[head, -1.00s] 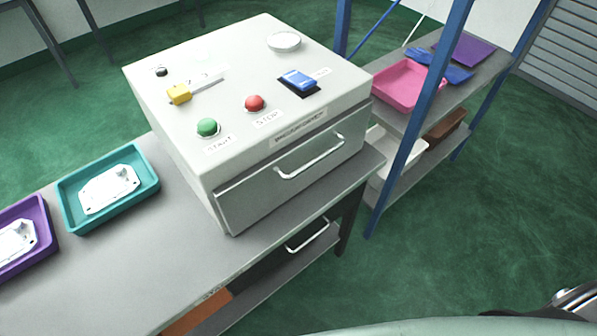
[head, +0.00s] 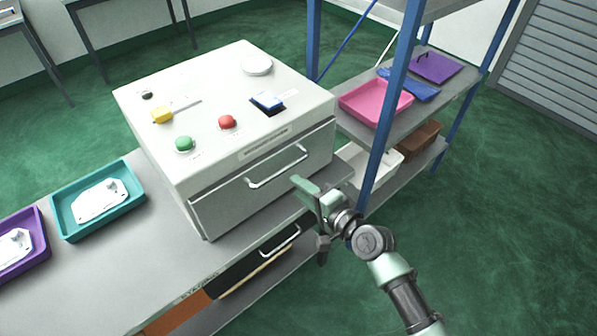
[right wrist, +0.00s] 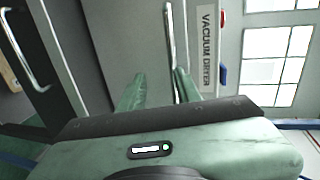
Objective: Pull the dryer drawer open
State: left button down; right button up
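The white vacuum dryer (head: 225,105) stands on the grey bench. Its drawer (head: 235,197) is closed, with the front flush in the box. The bar handle (head: 277,168) runs across the drawer front; it also shows in the right wrist view (right wrist: 170,40), upright in that picture. My right gripper (head: 308,190) is just in front of the drawer's right part, near the handle. In the right wrist view its two fingers (right wrist: 159,88) are apart, with the handle ahead and in line with the gap. Nothing is held. My left gripper is not in view.
A teal tray (head: 136,203) and a purple tray (head: 42,229) with castings stand left of the dryer. A lower handle (head: 280,240) is under the bench top. A blue-post shelf (head: 389,105) with a pink tray (head: 358,108) stands right. Green floor is clear in front.

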aim_at(281, 169)
jog(key=w+a, duration=0.1)
jog(key=w, duration=0.1)
jog(key=w+a, duration=0.4)
jog(key=shift+w+r+p, duration=0.15)
jog(key=shift+w+p, duration=0.05)
jog(key=shift+p, duration=0.1)
jog(key=shift+d, duration=0.1)
grip_shut()
dwell(1.2)
